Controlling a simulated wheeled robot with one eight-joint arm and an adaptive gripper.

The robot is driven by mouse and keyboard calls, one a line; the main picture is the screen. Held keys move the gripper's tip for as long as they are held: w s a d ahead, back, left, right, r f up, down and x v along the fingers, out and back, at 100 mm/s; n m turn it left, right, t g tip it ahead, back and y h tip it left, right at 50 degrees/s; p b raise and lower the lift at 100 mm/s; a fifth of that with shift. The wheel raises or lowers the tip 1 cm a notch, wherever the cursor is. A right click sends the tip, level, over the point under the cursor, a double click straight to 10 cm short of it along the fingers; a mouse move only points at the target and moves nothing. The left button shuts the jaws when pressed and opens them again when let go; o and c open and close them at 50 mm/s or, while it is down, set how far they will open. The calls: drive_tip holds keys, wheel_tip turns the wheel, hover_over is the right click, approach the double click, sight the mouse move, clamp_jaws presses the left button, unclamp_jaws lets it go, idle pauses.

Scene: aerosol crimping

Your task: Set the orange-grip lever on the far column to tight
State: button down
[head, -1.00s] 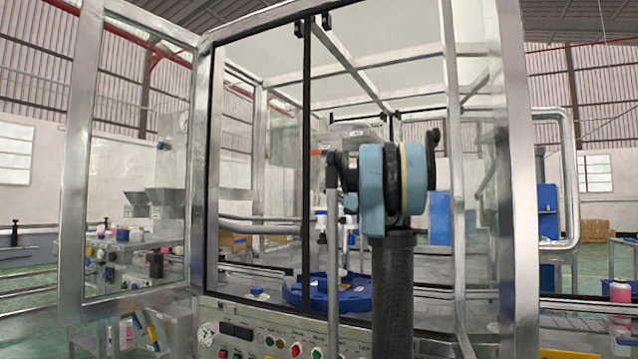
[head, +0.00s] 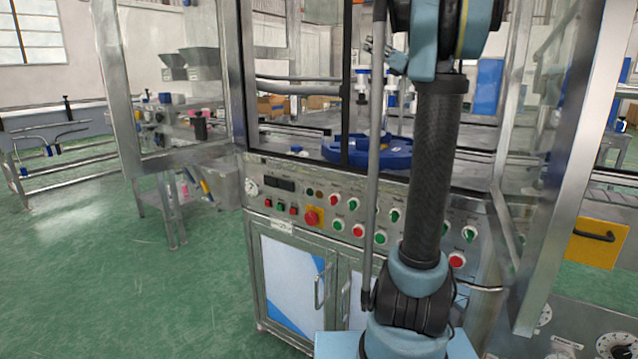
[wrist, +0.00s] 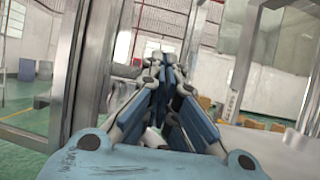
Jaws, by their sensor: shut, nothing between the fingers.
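The orange-grip lever does not show in either current view. The upper part of the machine, with the far column, is out of the head view's top edge or hidden behind my arm. My gripper (wrist: 163,78) points away from the wrist camera, its blue-padded fingers together and nothing between them. A metal frame post (wrist: 85,70) stands close to its left in the wrist view.
The machine's control panel (head: 272,187) with several buttons faces me above cabinet doors (head: 292,285). A blue round tray (head: 375,150) sits inside the framed enclosure. An open framed door (head: 122,80) stands at left. Green floor (head: 90,270) is clear at left.

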sight(367, 1)
drive_tip(key=w+a+r, duration=0.2)
drive_tip(key=a+r, duration=0.2)
drive_tip(key=r, duration=0.5)
drive_tip(key=shift+w, duration=0.25)
